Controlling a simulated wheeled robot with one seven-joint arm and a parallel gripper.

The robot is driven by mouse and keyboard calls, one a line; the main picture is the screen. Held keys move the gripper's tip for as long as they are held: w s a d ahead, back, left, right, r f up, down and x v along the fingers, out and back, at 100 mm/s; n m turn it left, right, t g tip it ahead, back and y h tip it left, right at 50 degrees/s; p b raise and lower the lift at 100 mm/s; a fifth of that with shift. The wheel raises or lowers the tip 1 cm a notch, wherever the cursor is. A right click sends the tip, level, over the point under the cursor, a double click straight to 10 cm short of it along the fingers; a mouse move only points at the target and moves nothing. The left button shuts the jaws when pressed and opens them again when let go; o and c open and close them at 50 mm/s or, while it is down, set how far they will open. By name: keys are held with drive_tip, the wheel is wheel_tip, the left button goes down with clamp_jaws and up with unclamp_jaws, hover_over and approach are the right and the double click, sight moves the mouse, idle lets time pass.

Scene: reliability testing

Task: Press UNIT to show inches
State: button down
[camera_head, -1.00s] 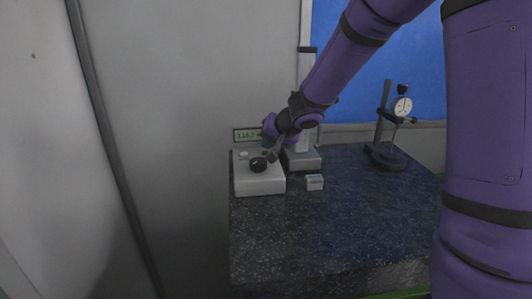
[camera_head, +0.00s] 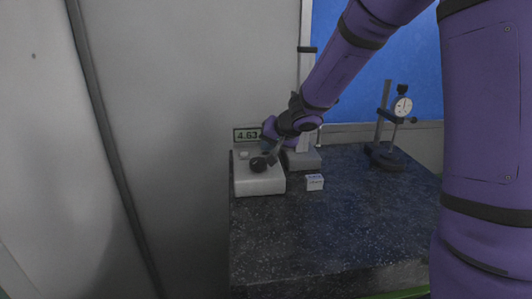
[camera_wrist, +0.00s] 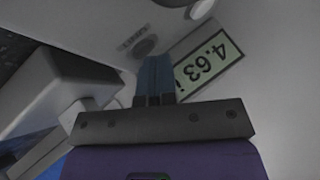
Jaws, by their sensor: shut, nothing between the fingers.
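A grey stand base with a tall column (camera_head: 303,159) stands right behind the box. A small white block (camera_head: 314,182) lies to its right. A dial gauge on a stand (camera_head: 402,107) is at the back right. The front of the granite surface (camera_head: 330,235) is clear.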

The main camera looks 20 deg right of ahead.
sight(268, 153)
drive_tip(key=shift+d+r, duration=0.1)
drive_tip(key=shift+r, duration=0.65)
drive_tip(key=shift+r, duration=0.1)
drive_tip(key=shift+r, duration=2.45)
